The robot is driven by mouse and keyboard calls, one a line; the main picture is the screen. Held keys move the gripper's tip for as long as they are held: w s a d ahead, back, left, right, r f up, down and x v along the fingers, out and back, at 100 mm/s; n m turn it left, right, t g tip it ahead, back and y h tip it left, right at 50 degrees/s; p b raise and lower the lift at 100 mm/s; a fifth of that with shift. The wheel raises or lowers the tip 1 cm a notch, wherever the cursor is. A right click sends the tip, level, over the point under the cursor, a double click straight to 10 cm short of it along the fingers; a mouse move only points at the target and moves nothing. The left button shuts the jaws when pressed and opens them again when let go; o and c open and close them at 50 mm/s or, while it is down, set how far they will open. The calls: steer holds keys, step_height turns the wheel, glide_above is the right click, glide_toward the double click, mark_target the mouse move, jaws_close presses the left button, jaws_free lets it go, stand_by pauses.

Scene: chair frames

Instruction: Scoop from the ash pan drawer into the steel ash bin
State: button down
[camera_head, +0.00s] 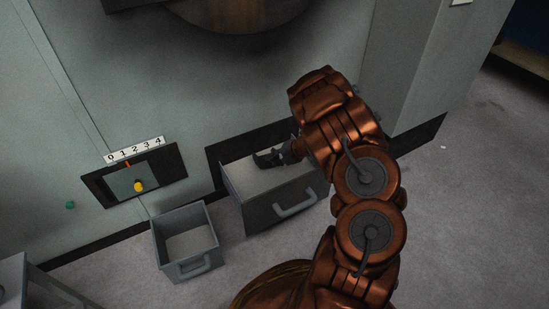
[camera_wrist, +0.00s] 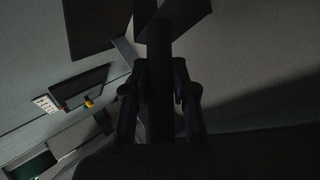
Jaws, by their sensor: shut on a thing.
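The ash pan drawer (camera_head: 262,213) is a grey metal box with a front handle, pulled out of a dark opening in the grey wall. A pale layer, which looks like ash, shows inside. The steel ash bin (camera_head: 207,258) is a smaller open grey box on the floor, left of the drawer and apart from it. Its inside shows a pale, flat bottom; I cannot tell whether it holds ash. My gripper (camera_wrist: 160,95) is shut on the dark handle of a scoop (camera_wrist: 178,14). In the head view the scoop (camera_head: 268,159) is over the drawer's back part; contact with the ash is unclear.
A dark-framed recess with a yellow knob (camera_head: 138,186) and a 0-to-4 scale (camera_head: 134,151) is on the wall above the bin. A grey box edge (camera_head: 14,275) stands at lower left. Floor at right is clear.

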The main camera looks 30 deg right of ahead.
steer(key=shift+d+f, duration=0.15)
steer(key=shift+d, duration=0.1)
stand_by(0.4)
steer(key=shift+d+p, duration=0.25)
steer(key=shift+p, duration=0.05)
steer(key=shift+a+f, duration=0.1)
steer(key=shift+a, duration=0.15)
steer(key=shift+a, duration=0.25)
steer(key=shift+d, duration=0.15)
stand_by(0.3)
steer(key=shift+d, duration=0.35)
steer(key=shift+r+p, duration=3.05)
steer(key=shift+r, duration=1.65)
